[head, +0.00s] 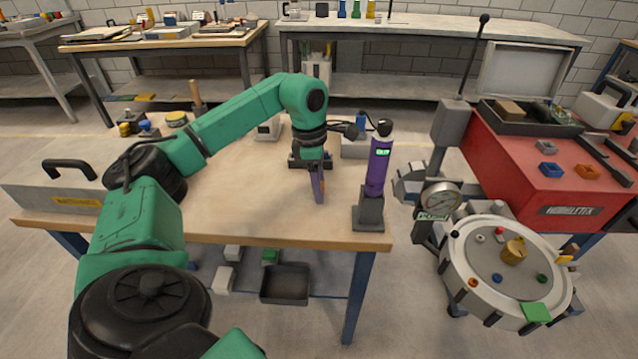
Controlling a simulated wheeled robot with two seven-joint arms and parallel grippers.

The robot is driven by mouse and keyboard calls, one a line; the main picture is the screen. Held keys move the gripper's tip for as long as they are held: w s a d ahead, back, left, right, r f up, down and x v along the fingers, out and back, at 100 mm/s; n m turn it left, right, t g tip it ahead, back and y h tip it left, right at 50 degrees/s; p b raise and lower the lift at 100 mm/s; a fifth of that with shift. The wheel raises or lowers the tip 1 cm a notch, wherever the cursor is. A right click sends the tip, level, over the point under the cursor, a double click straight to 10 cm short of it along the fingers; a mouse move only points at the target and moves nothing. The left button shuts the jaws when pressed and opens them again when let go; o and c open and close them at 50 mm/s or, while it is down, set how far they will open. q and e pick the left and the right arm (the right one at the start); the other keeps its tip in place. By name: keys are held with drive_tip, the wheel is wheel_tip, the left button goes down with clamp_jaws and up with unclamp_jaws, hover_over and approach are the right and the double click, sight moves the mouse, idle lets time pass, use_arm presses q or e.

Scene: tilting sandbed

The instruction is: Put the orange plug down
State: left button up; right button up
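A small orange piece (473,282), which may be the orange plug, sits near the left front rim of the round pale sandbed (497,306) at the right. My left gripper (318,190) points down over the wooden table, left of the purple device on its grey stand. It is well apart from the sandbed. Its fingers show edge-on as a narrow purple-grey shape, so I cannot tell whether they are open or shut or hold anything. My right gripper is not in view.
The purple device (378,165) stands upright at the table's right edge, close to my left gripper. A pressure gauge (441,199) stands left of the sandbed. A red cabinet (520,175) is behind it. The middle of the wooden table (240,200) is clear.

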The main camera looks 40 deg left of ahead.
use_arm(q)
wheel_tip(320, 180, up, 12)
drive_tip(key=a+p, duration=0.1)
drive_tip(key=p, duration=0.1)
drive_tip(key=shift+s, duration=0.45)
